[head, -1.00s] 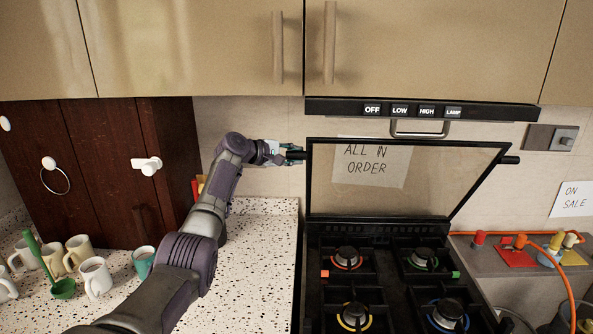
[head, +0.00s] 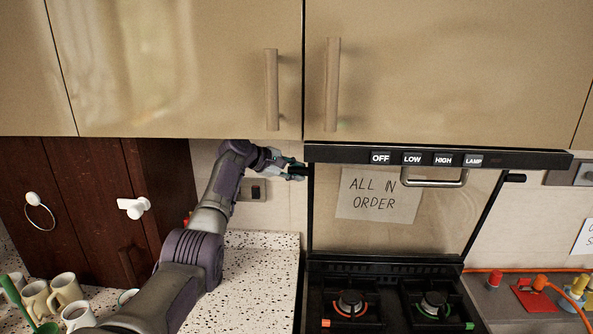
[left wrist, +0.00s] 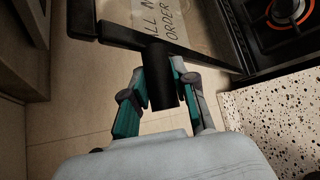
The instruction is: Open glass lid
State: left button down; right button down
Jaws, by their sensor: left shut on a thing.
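The glass lid (head: 440,215) of the stove stands raised, close to upright, against the tiled wall, with a black frame. Its top edge is hidden behind the hood front in the head view. A black knob (head: 515,178) sticks out at its upper right. My left gripper (head: 298,171) is at the lid's upper left corner. In the left wrist view its teal fingers are shut on the other black knob (left wrist: 162,85), one finger on each side. My right gripper is not in view.
The hood (head: 540,160) with a metal bar hangs right above the lid. The stove (head: 390,305) has several burners. Mugs (head: 66,290) stand on the speckled counter (head: 245,290) at left. Orange hoses and valves (head: 540,283) are at right. A paper note (head: 378,195) shows through the glass.

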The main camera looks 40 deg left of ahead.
pick_arm(q)
jog(key=c, duration=1.1)
grip_release()
jog(key=shift+f, duration=0.35)
jog(key=shift+o, duration=1)
jog(key=shift+w+a, duration=0.1)
jog(key=shift+r, duration=0.1)
jog(key=shift+s+a+r, duration=0.25)
jog(key=shift+s+r, duration=0.05)
jog(key=shift+s, duration=0.15)
jog(key=s+a, duration=0.5)
jog(key=s, duration=0.7)
jog(key=shift+s+r, duration=0.2)
jog(key=shift+r, duration=0.15)
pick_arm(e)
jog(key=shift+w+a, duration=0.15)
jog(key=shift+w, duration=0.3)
pick_arm(q)
jog(key=shift+a, duration=0.1)
